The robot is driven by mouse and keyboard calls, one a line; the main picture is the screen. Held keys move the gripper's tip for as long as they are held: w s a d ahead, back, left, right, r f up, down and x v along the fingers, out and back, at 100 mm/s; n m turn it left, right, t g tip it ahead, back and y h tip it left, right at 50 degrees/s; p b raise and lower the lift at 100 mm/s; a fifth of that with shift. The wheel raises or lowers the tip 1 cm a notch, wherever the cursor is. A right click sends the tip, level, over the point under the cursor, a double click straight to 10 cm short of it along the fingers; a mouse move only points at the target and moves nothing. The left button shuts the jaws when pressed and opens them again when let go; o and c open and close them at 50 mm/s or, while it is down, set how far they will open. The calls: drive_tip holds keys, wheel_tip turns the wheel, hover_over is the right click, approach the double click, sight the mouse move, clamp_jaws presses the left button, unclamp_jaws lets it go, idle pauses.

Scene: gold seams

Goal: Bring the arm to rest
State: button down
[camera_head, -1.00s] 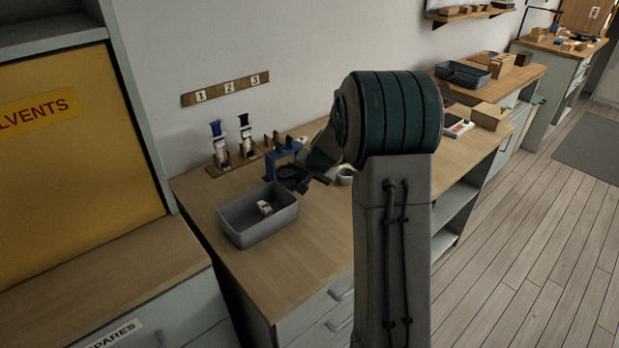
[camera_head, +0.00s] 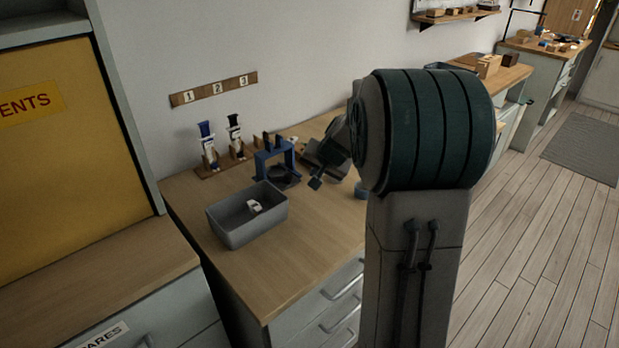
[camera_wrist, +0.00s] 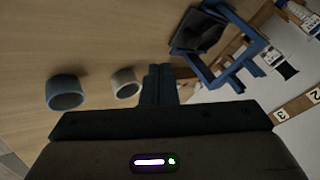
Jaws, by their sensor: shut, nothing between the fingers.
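My arm (camera_head: 425,130) rises in front of the bench in the head view and hides part of it. My gripper (camera_head: 315,183) hangs above the wooden bench (camera_head: 285,260), to the right of a blue frame-shaped stand (camera_head: 274,160). In the wrist view my gripper (camera_wrist: 158,70) has its fingers together with nothing between them. The blue stand (camera_wrist: 225,75) is at the upper right there, apart from the fingers. A blue ring (camera_wrist: 65,92) and a pale ring (camera_wrist: 126,84) are on the bench to the left of the fingers.
A grey bin (camera_head: 245,228) holding a small white item (camera_head: 254,207) stands at the bench's front left. Two upright tools (camera_head: 208,147) stand in a wooden rack under a numbered strip (camera_head: 213,90). A yellow cabinet panel (camera_head: 60,170) is at left. The bench front is clear.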

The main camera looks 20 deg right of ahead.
drive_tip(key=s+a+r+n+g+p, duration=0.1)
drive_tip(key=s+a+r+n+p, duration=0.15)
drive_tip(key=s+a+r, duration=0.4)
drive_tip(key=s+a+r+n+g+p, duration=0.1)
drive_tip(key=s+a+r+n+p, duration=0.2)
drive_tip(key=s, duration=0.7)
drive_tip(key=s+a+r+n+g+p, duration=0.2)
drive_tip(key=s+p, duration=0.2)
drive_tip(key=s, duration=0.9)
drive_tip(key=shift+a+g+h+p, duration=0.3)
drive_tip(key=shift+s+r, duration=0.1)
